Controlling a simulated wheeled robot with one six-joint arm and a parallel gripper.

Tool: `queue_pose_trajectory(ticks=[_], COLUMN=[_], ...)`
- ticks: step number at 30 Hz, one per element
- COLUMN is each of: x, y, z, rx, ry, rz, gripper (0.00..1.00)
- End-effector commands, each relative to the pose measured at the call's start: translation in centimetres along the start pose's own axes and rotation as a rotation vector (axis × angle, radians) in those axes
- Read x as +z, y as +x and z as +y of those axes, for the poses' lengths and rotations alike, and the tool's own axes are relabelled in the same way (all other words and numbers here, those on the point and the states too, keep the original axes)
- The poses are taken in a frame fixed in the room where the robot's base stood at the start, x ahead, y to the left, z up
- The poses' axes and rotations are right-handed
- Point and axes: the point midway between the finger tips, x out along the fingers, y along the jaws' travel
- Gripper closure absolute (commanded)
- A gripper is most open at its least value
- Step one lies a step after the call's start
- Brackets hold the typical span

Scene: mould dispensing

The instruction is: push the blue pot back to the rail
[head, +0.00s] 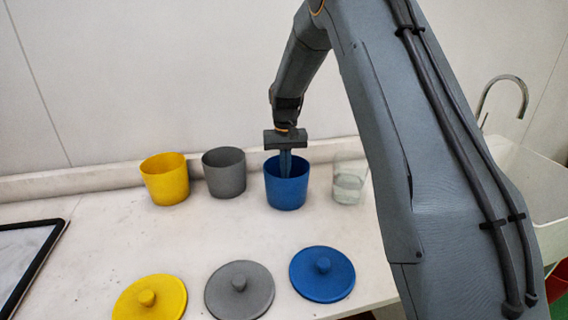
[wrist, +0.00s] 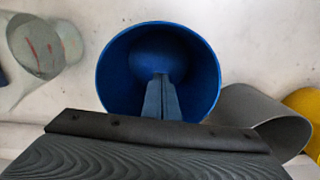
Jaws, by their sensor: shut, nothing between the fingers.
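The blue pot (head: 287,190) stands upright and lidless on the white counter, between the grey pot and a clear glass. It also shows in the wrist view (wrist: 205,75), seen from above into its opening. My gripper (head: 285,172) is shut and points down into the mouth of the blue pot. In the wrist view its closed fingers (wrist: 161,85) lie over the pot's interior with nothing between them. Whether the fingertips touch the pot's inner wall I cannot tell. The rail (head: 110,180) runs along the wall behind the pots; the stretch behind the blue pot is partly hidden.
A grey pot (head: 224,174) and a yellow pot (head: 166,180) stand to the left; the glass (head: 349,182) is close on the right. Yellow (head: 165,302), grey (head: 252,298) and blue (head: 335,284) lids lie in front. A sink (head: 530,190) is far right.

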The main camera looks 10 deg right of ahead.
Motion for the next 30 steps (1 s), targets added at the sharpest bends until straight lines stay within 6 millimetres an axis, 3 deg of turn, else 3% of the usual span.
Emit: queue_pose_trajectory(ticks=[8,16,30], x=[0.1,-3.2,-4.0], y=[5.3,5.0,5.0], z=[-0.2,-0.3,-0.3], rx=[0.000,0.000,0.000], ry=[-0.003,-0.004,-0.005], rz=[-0.002,0.001,0.000], gripper=[1.00,1.00,1.00])
